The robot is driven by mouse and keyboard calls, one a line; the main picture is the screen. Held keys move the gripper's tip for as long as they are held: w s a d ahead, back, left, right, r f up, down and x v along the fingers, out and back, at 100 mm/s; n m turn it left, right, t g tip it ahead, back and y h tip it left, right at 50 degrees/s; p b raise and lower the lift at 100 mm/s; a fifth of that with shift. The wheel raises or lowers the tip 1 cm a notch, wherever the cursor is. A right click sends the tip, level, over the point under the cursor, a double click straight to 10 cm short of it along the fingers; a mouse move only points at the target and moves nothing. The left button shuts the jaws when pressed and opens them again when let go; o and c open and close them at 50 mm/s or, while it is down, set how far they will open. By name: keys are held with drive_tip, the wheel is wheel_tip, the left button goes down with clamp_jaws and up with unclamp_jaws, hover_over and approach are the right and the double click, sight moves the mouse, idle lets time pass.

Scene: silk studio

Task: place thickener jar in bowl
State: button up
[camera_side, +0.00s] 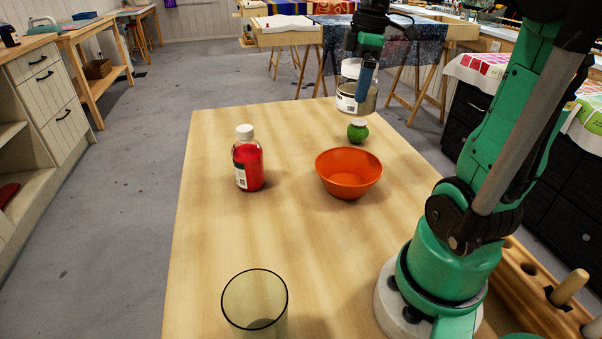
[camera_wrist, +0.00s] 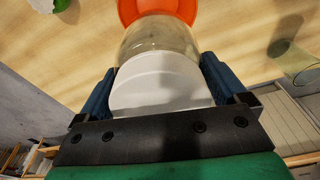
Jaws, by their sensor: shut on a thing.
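The thickener jar (camera_side: 351,101) is a clear jar with a white lid and a white label. My gripper (camera_side: 362,82) is shut on it and holds it in the air above the far right of the table. In the wrist view the jar (camera_wrist: 160,78) sits between the two blue fingers of my gripper (camera_wrist: 158,88), lid toward the camera. The orange bowl (camera_side: 349,177) stands on the table, nearer the side camera than the jar. In the wrist view part of the bowl (camera_wrist: 130,10) shows beyond the jar, which hides the rest. The bowl's inside looks empty in the side view.
A small green jar (camera_side: 357,133) stands just behind the bowl. A red bottle with a white cap (camera_side: 248,165) stands left of the bowl. A clear tinted glass (camera_side: 254,305) stands at the near edge. The table (camera_side: 215,240) is otherwise mostly clear.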

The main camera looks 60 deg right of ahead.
wheel_tip(320, 180, down, 18)
drive_tip(key=shift+r, duration=0.2)
idle(0.4)
drive_tip(key=shift+f, duration=0.1)
drive_tip(key=o, duration=1.2)
drive_tip(key=shift+o, duration=0.2)
